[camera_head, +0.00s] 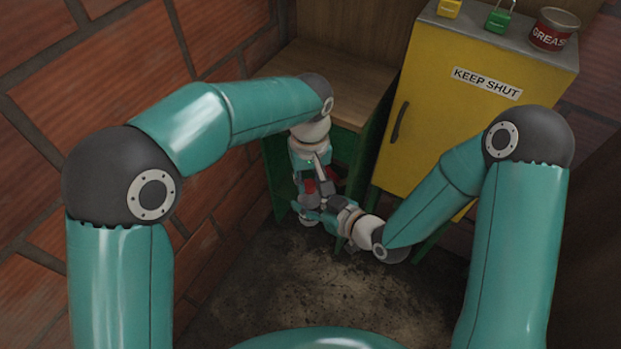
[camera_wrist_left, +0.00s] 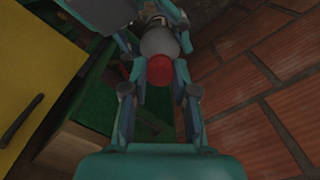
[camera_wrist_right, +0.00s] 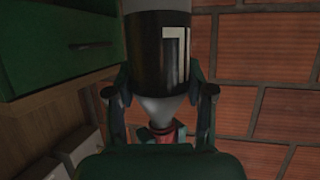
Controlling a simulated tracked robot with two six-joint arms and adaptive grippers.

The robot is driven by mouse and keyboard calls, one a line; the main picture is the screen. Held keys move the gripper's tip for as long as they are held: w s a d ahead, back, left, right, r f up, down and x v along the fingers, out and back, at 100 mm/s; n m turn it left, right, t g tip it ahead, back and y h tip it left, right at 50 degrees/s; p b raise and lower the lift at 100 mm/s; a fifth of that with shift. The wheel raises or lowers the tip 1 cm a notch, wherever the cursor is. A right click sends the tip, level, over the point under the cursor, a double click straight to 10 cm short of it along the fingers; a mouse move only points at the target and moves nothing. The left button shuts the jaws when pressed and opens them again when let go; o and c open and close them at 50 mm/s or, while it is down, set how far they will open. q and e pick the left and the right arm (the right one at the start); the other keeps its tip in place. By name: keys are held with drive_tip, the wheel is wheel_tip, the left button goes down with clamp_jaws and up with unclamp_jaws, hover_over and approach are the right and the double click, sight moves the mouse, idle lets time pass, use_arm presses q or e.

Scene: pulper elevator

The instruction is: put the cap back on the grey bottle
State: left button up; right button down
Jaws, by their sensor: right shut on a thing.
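The grey bottle (camera_wrist_right: 160,105) has a black band with a white mark. My right gripper (camera_wrist_right: 163,92) is shut on it. In the left wrist view the bottle's grey shoulder (camera_wrist_left: 158,38) shows behind the red cap (camera_wrist_left: 159,70). The cap is at the bottle's neck end and also shows low in the right wrist view (camera_wrist_right: 164,132); I cannot tell whether it is fully seated. My left gripper (camera_wrist_left: 158,84) looks open, its fingers on either side of the cap with small gaps. In the head view both grippers meet, mostly hiding bottle and cap.
A wooden-topped green bench (camera_head: 340,85) stands behind the grippers. A yellow cabinet (camera_head: 436,120) marked KEEP SHUT stands to its right, with padlocks and a grease tin (camera_head: 553,30) on top. A brick wall (camera_head: 90,65) is close on the left. Floor (camera_head: 310,285) in front is clear.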

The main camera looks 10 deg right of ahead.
use_arm(q)
clamp_jaws()
drive_tip(key=m, duration=1.1)
drive_tip(key=shift+m, duration=0.3)
drive_tip(key=o, duration=0.8)
unclamp_jaws()
drive_tip(key=shift+r, duration=2.25)
drive_tip(key=shift+c, duration=0.3)
